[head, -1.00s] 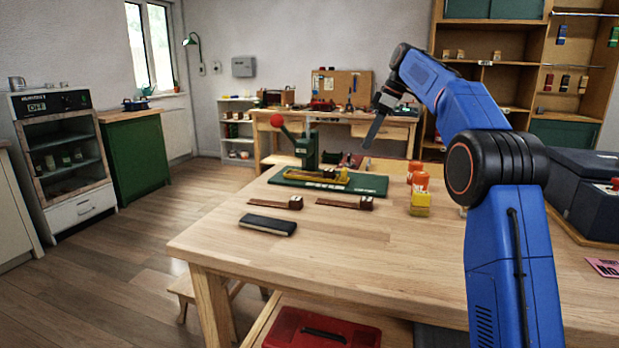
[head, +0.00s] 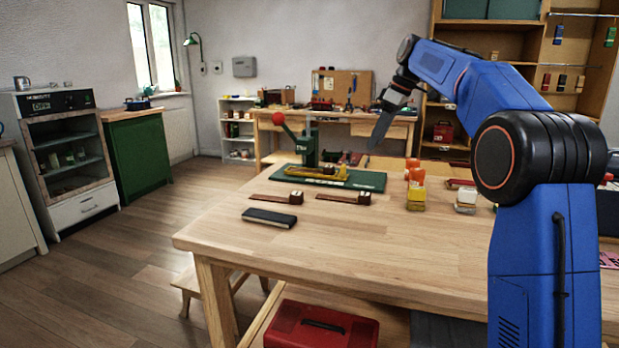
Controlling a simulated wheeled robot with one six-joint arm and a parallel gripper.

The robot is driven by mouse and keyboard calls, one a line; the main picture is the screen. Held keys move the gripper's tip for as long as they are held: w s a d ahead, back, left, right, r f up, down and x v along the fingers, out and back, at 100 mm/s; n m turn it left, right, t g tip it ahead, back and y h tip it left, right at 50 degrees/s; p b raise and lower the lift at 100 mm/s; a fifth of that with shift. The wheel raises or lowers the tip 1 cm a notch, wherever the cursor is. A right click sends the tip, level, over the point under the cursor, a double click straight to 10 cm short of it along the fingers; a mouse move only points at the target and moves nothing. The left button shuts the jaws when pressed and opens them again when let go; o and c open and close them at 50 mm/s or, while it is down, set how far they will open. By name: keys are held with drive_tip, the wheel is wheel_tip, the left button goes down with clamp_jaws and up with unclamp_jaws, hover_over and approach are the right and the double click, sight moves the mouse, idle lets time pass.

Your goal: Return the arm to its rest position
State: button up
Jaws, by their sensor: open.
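My blue arm rises at the right of the head view and bends left over the wooden table (head: 330,250). My gripper (head: 378,140) hangs in the air above the table's far side, pointing down and slightly left. It is seen from the side, so the gap between its fingers is hard to see. Nothing shows held in it, and it is clear of everything on the table. Part of the table's right side is hidden behind my arm.
A green press with a red ball (head: 278,118) stands on a green mat (head: 365,181). The table's front middle is clear. A red toolbox (head: 322,326) sits below.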

drive_tip(key=s+d+f+m+t+h, duration=0.1)
drive_tip(key=s+f+m, duration=0.1)
drive_tip(key=s, duration=0.7)
drive_tip(key=s+d+f+m, duration=0.2)
drive_tip(key=s, duration=0.7)
drive_tip(key=s+d+f+m+t+h, duration=0.1)
drive_tip(key=s+f+m, duration=0.15)
drive_tip(key=s, duration=0.65)
drive_tip(key=s+d+f+m+h, duration=0.1)
drive_tip(key=s+d+f+m, duration=0.1)
drive_tip(key=s+f, duration=0.8)
drive_tip(key=s+d+f+m+t, duration=0.1)
drive_tip(key=s+f+m, duration=0.3)
drive_tip(key=s+f, duration=0.7)
drive_tip(key=s+d, duration=0.1)
drive_tip(key=s, duration=0.3)
drive_tip(key=shift+d+h, duration=0.15)
drive_tip(key=shift+h, duration=0.25)
